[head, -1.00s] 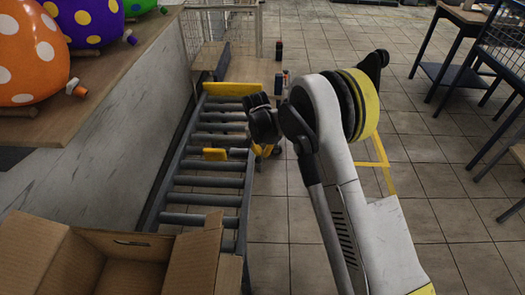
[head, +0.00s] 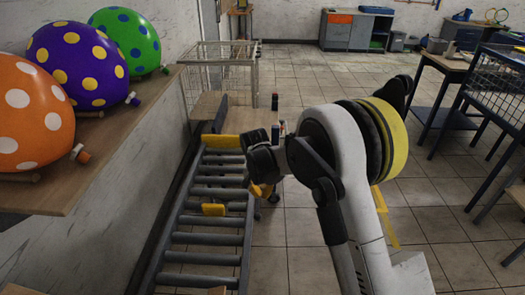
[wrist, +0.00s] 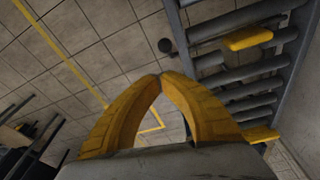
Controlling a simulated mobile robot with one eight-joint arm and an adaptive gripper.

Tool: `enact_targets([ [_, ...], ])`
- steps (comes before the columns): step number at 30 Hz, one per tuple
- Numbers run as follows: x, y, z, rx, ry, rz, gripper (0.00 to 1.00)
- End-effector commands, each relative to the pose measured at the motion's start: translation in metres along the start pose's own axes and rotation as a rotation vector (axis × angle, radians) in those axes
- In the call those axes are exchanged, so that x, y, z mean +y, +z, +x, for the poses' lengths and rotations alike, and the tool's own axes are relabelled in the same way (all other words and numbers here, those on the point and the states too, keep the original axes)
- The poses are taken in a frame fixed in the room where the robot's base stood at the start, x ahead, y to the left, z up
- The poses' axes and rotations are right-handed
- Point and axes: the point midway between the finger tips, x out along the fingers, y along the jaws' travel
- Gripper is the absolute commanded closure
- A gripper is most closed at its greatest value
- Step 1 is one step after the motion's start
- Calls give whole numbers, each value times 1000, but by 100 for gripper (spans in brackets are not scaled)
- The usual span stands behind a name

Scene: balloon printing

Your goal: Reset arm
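My arm (head: 345,160) is raised and folded in the middle of the head view, in front of the roller conveyor's right side. My gripper (wrist: 160,76) shows in the wrist view with its two yellow fingers meeting at the tips. It is shut, with nothing seen between the fingers. In the head view only a small yellow part of the gripper (head: 260,190) shows below the dark wrist; the rest is hidden.
The roller conveyor (head: 205,232) runs along the left wall. Orange, purple and green dotted balloons (head: 82,65) lie on a wooden shelf (head: 120,128). A wire cage (head: 222,75) stands beyond the conveyor. Tables (head: 450,70) stand at right. Tiled floor (head: 300,90) is clear ahead.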

Motion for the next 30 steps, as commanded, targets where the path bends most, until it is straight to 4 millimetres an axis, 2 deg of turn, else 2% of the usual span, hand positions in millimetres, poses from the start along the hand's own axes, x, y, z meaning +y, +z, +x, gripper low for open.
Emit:
enact_targets([
  [2, 0, 0, -1, 1, 0, 0, 100],
  [5, 7, -1, -13, 8, -7, -4, 100],
  [8, 24, -1, -44, 27, -22, -14, 100],
  [14, 82, 14, -133, 100, -69, -52, 100],
  [18, 126, 39, -185, 161, -96, -79, 100],
  [21, 156, 63, -213, 206, -110, -100, 100],
  [25, 191, 101, -240, 268, -123, -124, 100],
  [30, 230, 153, -255, 352, -128, -155, 100],
])
